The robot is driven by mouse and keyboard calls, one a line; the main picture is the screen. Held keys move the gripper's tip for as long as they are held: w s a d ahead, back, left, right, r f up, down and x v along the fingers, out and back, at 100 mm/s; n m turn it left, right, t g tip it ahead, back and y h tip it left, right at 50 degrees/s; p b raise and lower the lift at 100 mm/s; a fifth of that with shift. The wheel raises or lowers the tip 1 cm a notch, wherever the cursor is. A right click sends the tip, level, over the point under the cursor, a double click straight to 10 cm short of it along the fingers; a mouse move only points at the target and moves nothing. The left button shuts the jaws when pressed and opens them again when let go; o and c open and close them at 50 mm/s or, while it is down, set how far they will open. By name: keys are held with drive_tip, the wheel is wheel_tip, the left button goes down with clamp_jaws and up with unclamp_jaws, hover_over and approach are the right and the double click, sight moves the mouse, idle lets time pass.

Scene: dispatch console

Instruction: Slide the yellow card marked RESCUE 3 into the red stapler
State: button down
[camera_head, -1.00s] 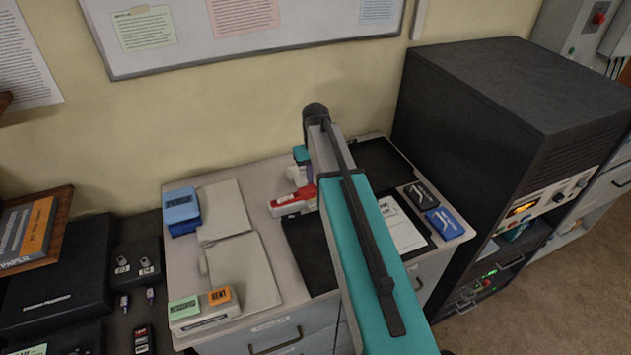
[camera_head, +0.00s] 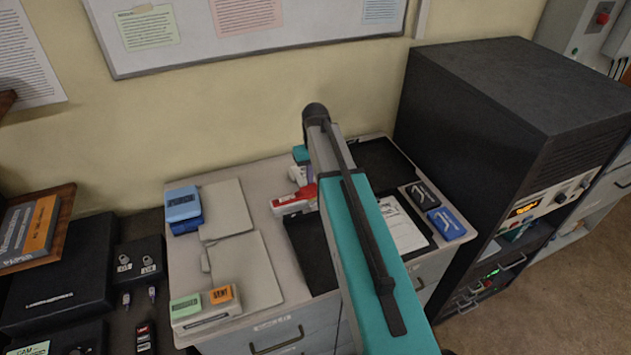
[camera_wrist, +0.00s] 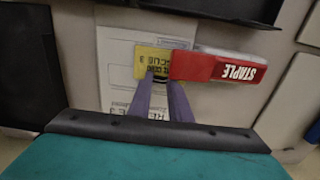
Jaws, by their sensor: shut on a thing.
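In the wrist view the yellow card (camera_wrist: 147,60) lies over white paper, its printed letters upside down, with CUE and 3 readable. The red stapler (camera_wrist: 222,67), marked STAPLE, is just right of it. The stapler's left end meets or overlaps the card's right edge; I cannot tell how far the card is inside. My gripper (camera_wrist: 160,82) has purple fingers closed at the card's lower right, beside the stapler's nose, shut on the card. The fingertips hide part of the card. In the head view the stapler (camera_head: 294,201) shows left of my arm, which hides the card.
White printed paper (camera_wrist: 117,92) lies under the card. A black tray (camera_head: 314,250) lies in front of the stapler, and a blue box (camera_head: 446,224) sits to the right. Beige folders (camera_head: 243,268) cover the left of the desk. A tall black cabinet (camera_head: 515,95) stands at right.

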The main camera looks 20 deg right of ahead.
drive_tip(key=shift+a, duration=0.15)
drive_tip(key=c, duration=1.6)
unclamp_jaws()
drive_tip(key=shift+o, duration=0.7)
drive_tip(key=o, duration=0.5)
drive_tip(key=shift+c, duration=0.2)
drive_tip(key=shift+r, duration=0.1)
drive_tip(key=shift+r+p, duration=2)
drive_tip(key=shift+r, duration=1.4)
